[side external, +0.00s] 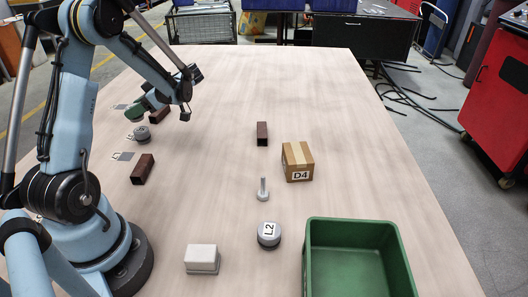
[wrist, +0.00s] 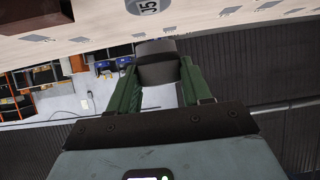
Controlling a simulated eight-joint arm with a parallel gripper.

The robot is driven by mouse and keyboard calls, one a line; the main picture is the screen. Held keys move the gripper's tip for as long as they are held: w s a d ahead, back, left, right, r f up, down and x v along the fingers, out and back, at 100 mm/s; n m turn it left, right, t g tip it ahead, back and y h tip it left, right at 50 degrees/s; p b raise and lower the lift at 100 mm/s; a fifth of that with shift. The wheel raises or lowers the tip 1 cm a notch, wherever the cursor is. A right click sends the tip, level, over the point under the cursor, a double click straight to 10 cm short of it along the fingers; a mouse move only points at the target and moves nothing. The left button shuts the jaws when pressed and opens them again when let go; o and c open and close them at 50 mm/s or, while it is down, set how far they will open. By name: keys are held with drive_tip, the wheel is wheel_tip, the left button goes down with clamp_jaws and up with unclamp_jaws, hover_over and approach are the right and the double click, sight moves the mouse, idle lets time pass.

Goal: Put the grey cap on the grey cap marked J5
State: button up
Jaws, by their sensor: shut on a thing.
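The grey cap marked J5 (side external: 142,133) sits on the table near its left edge, label up. It also shows at the top of the wrist view (wrist: 147,5), partly cut off. My gripper (side external: 138,110) is just above and behind it in the side view. In the wrist view, the green fingers of my gripper (wrist: 162,78) are shut on a dark grey cap (wrist: 157,62). The held cap is apart from the J5 cap. In the side view I cannot make out the held cap clearly.
Brown blocks (side external: 143,169) lie near the J5 cap. A brown block (side external: 262,133), a box marked D4 (side external: 298,161), a grey bolt-like part (side external: 263,190), a cap marked L2 (side external: 269,234), a white block (side external: 202,259) and a green bin (side external: 352,225) stand farther right. The far table is clear.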

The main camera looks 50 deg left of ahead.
sight(143, 117)
drive_tip(key=shift+f, duration=1.75)
drive_tip(key=o, duration=1.1)
